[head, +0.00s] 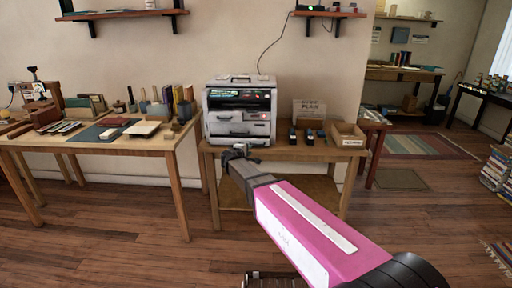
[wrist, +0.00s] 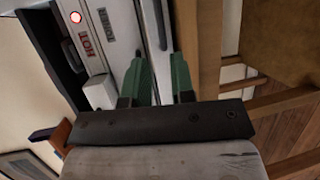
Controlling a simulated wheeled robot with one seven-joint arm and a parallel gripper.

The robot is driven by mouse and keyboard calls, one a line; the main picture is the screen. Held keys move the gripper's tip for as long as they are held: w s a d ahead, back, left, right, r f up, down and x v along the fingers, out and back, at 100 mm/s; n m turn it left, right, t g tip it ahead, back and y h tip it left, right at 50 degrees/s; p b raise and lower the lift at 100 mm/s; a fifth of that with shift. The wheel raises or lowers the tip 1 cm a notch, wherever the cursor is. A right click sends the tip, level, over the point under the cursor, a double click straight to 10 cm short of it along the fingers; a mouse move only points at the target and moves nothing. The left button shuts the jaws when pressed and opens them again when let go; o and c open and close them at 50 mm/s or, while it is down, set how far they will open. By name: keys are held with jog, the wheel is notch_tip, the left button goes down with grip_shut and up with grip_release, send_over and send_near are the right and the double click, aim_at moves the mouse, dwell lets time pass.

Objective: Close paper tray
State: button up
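The printer (head: 239,100) is a white and grey box with dark upper panels and red lights, standing on a small wooden table. Its light paper tray front (head: 240,129) is low on its face; how far it sticks out is hard to tell. My gripper (head: 238,151) is at the printer's lower front, near the table edge. Whether the fingers touch the tray is not clear.
The wooden table (head: 290,153) also holds dark small devices (head: 309,136), a sign (head: 309,111) and a wooden box (head: 346,134) to the right of the printer. A workbench (head: 165,142) with books and tools stands to the left.

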jog(key=x, duration=1)
